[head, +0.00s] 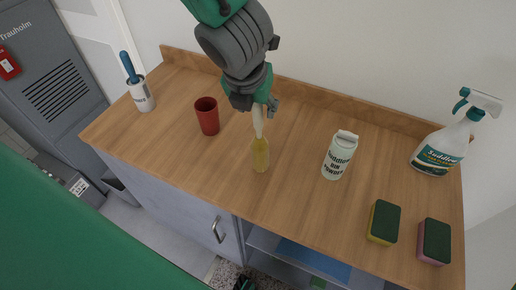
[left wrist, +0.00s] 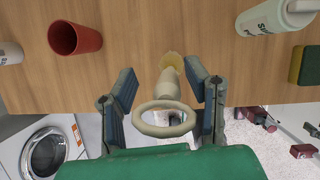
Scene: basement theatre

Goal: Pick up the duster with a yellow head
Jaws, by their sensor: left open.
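The duster has a yellow head (head: 260,155) and a pale beige handle (head: 258,120). Its head is at the wooden counter, and the handle points up toward my left gripper (head: 256,103). In the left wrist view the handle's ring end (left wrist: 165,121) is close to the camera, between the two open fingers of the left gripper (left wrist: 161,82). The yellow head (left wrist: 172,61) shows beyond it. Gaps show on both sides of the handle, so the fingers are not closed on it. The gripper's palm hides part of the handle's top in the head view. My right gripper is not in view.
On the wooden counter (head: 180,150) stand a red cup (head: 208,116), a white holder with a blue-handled tool (head: 140,92), a white powder can (head: 340,156), a spray bottle (head: 445,145) and two sponges (head: 384,221) (head: 434,242). A raised edge and wall are behind.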

